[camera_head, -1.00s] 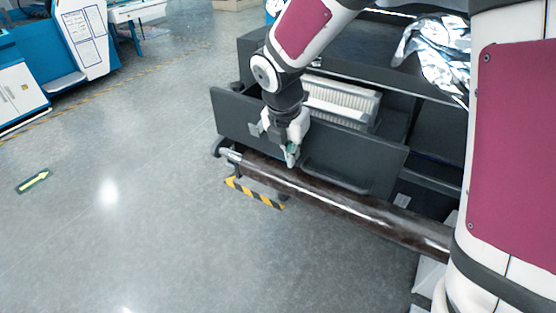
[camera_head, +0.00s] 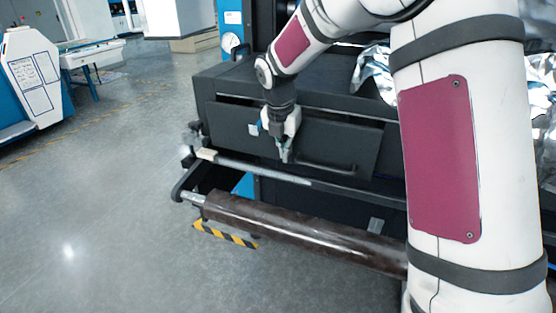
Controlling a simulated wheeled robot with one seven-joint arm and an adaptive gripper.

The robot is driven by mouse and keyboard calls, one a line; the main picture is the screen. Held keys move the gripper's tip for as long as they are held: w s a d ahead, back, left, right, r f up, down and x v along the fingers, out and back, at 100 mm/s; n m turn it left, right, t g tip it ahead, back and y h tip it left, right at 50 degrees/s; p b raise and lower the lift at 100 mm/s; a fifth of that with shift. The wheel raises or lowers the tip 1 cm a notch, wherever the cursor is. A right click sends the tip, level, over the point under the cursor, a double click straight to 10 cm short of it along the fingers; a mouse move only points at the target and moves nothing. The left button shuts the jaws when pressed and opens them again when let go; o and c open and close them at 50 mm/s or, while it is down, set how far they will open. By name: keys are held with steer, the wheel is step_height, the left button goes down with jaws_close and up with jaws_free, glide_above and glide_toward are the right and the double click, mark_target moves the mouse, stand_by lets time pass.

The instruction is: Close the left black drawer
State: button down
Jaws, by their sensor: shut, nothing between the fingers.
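The left black drawer shows its flat front (camera_head: 340,143) in the black machine cabinet (camera_head: 235,85), with a bar handle (camera_head: 330,167) low on it. The drawer front stands slightly out from the cabinet, and a narrow dark gap shows along its top edge. The inside of the drawer is out of sight. My gripper (camera_head: 284,158) points down, shut and empty, in front of the drawer front, to the left of the handle. I cannot tell whether it touches the front.
A dark roll (camera_head: 300,234) on a bar runs below and in front of the drawer. A thin rail (camera_head: 255,170) crosses above it. Silver foil (camera_head: 373,75) lies on the cabinet top. Grey floor (camera_head: 110,200) is free on the left.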

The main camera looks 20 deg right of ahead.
steer(key=shift+w+d, duration=0.55)
steer(key=shift+w, duration=0.2)
